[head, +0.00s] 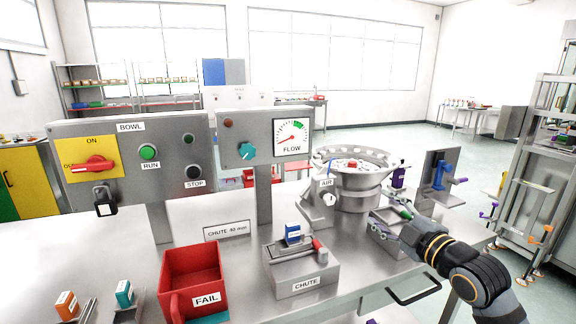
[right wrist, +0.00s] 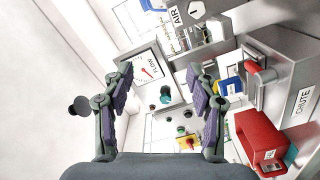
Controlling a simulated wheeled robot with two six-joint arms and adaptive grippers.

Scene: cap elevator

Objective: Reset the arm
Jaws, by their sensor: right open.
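My right gripper (head: 392,220) comes in from the lower right in the head view, over the right part of the steel table (head: 375,270). It is in front of the round metal bowl (head: 352,182) and to the right of the chute block (head: 306,281). In the right wrist view the two fingers of the right gripper (right wrist: 160,90) stand wide apart with nothing between them. My left gripper and arm show in neither view.
The red FAIL bin (head: 193,281) and the chute with a blue block (head: 293,233) stand in front. The BOWL panel (head: 131,165) and FLOW panel (head: 265,138) rise behind. A grey stand with a blue clamp (head: 439,176) is beyond the gripper. A metal rack (head: 555,160) stands right.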

